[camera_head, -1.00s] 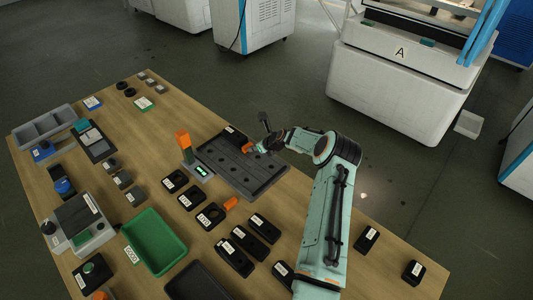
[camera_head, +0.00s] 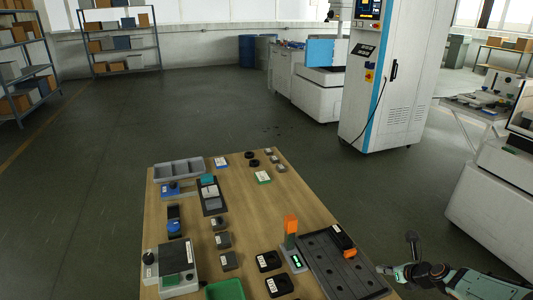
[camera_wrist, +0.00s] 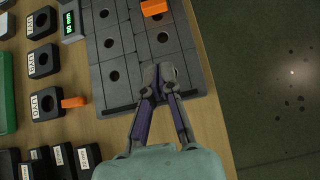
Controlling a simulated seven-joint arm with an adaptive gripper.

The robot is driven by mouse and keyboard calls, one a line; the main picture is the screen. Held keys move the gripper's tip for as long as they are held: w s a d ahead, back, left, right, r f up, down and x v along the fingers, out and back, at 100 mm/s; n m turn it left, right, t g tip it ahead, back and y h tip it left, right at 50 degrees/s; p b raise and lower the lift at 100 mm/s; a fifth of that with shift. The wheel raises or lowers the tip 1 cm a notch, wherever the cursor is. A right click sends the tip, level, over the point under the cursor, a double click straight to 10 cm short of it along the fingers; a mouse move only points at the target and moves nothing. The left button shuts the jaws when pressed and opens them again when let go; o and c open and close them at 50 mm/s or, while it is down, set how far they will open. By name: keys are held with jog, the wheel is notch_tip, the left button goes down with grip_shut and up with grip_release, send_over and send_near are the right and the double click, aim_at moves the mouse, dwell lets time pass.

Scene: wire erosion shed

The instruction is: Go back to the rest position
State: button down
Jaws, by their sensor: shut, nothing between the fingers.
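My gripper (camera_head: 383,269) is at the lower right of the head view, beside the right edge of the dark slab with holes (camera_head: 338,270). In the wrist view my gripper (camera_wrist: 160,80) is shut and empty, its two fingertips together over the near part of the slab (camera_wrist: 112,62). An orange block (camera_wrist: 154,7) lies on the slab at the top of the wrist view, apart from the fingers. It also shows in the head view (camera_head: 350,253).
The wooden table (camera_head: 195,220) holds a grey tray (camera_head: 180,170), a green bin (camera_head: 225,289), a grey device (camera_head: 172,270), black holders and an orange-topped post (camera_head: 291,226). Another orange piece (camera_wrist: 74,102) lies left of the slab. Open floor (camera_wrist: 270,100) lies to the right.

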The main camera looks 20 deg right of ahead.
jog(key=w+a+r+n+y, duration=0.1)
jog(key=w+a+r+n, duration=0.4)
jog(key=a, duration=0.4)
jog(key=w+a+r+n, duration=0.2)
jog(key=w+a+r, duration=0.5)
jog(key=a+r, duration=0.1)
jog(key=s+a+r+n+g, duration=0.1)
jog(key=s+a+r+n, duration=0.25)
jog(key=a, duration=0.55)
jog(key=s+a+r+n, duration=0.3)
jog(key=a+r+n, duration=0.15)
jog(key=a, duration=0.45)
jog(key=s+a+r+n+g+y, duration=0.1)
jog(key=s+a+n+g, duration=0.1)
jog(key=s+a+n, duration=0.5)
jog(key=s+d+f+n+g, duration=0.2)
jog(key=s+f+n+g, duration=0.1)
jog(key=s+n, duration=0.4)
jog(key=s+d+f+n+g, duration=0.2)
jog(key=s+n, duration=0.6)
jog(key=s, duration=0.5)
jog(key=shift+s+f+g+h, duration=0.35)
jog(key=shift+f+g, duration=0.25)
jog(key=shift+f, duration=0.2)
